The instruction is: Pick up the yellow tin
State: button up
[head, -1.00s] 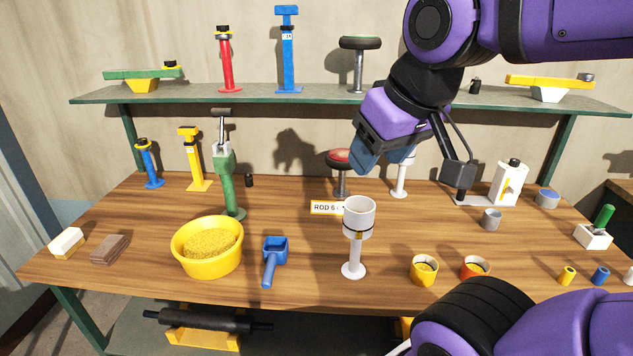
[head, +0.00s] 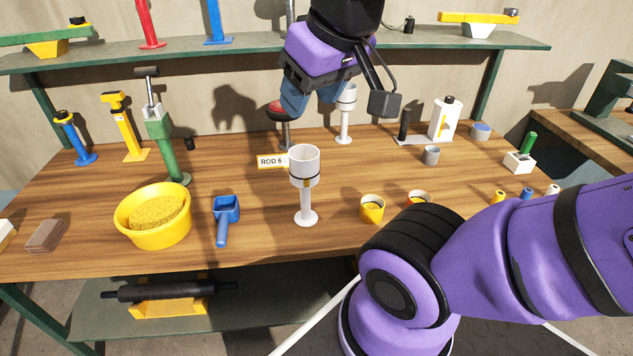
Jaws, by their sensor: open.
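A blue scoop (head: 226,212) and a yellow bowl (head: 152,220) of grainy stuff lie left of the white cup. A grey cup (head: 431,155) stands behind the tins. A shelf (head: 180,50) with tools runs along the back. Bare wood lies between the white cup and yellow tin.

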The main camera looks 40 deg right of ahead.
aim_at(371, 208)
jog(key=z, duration=1.1)
jog(key=k+j+z, duration=0.15)
jog(key=j+z, duration=0.25)
jog(key=k+j+z, duration=0.2)
jog(key=z, duration=0.25)
jog(key=k+j+z, duration=0.25)
jog(key=z, duration=0.15)
jog(key=k, duration=0.15)
